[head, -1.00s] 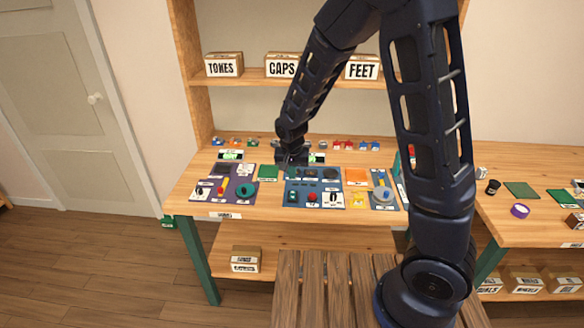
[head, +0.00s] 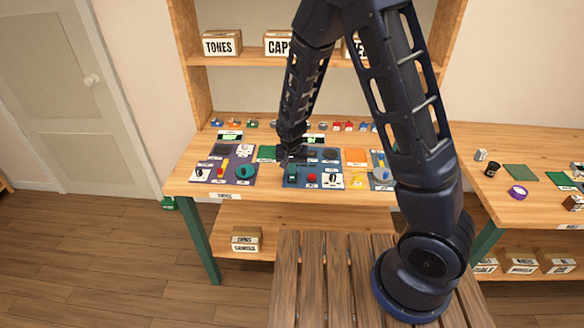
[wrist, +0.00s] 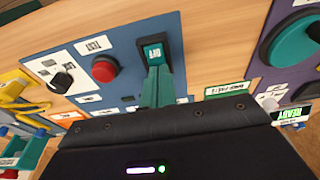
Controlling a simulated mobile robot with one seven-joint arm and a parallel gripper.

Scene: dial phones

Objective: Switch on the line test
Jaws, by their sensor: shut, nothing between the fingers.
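The blue panel (head: 300,184) lies on the workbench, with a green-teal switch (head: 292,170), a red button (head: 312,178) and a black knob on a white plate (head: 332,180). In the head view my gripper (head: 291,161) is over the panel's back left part.
A purple panel (head: 212,179) with a teal dial (head: 245,172) lies to the left. A grey dial with yellow and blue parts (head: 381,174) stands to the right. Small coloured parts line the bench's back edge. Labelled boxes (head: 222,43) stand on the shelf above.

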